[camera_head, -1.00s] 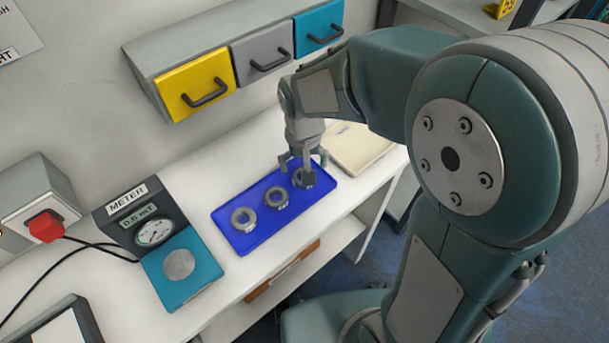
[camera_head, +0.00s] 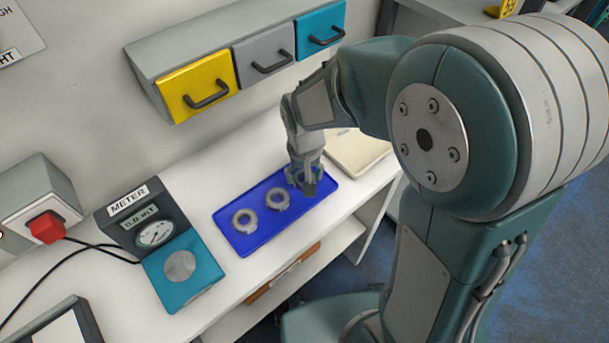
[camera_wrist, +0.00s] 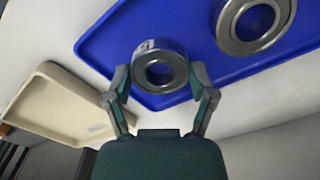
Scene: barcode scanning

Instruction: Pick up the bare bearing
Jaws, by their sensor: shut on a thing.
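My gripper (camera_head: 304,184) is at the right end of the blue tray (camera_head: 336,188). In the wrist view its two fingers (camera_wrist: 161,88) are shut on the sides of a grey metal bearing (camera_wrist: 163,57). A pale patch with dark marks shows on this bearing's outer side. The head view mostly hides this bearing behind the fingers, and I cannot tell whether it is clear of the tray. The middle bearing (camera_head: 286,204) and the left bearing (camera_head: 252,213) lie flat on the tray. One larger-looking bearing (camera_wrist: 228,22) shows at the wrist view's upper right.
A beige shallow tray (camera_head: 357,152) lies beyond the blue one. A meter (camera_head: 152,222) with a teal plate base (camera_head: 196,279) stands left. Yellow (camera_head: 198,87), grey and teal drawers are on the wall above.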

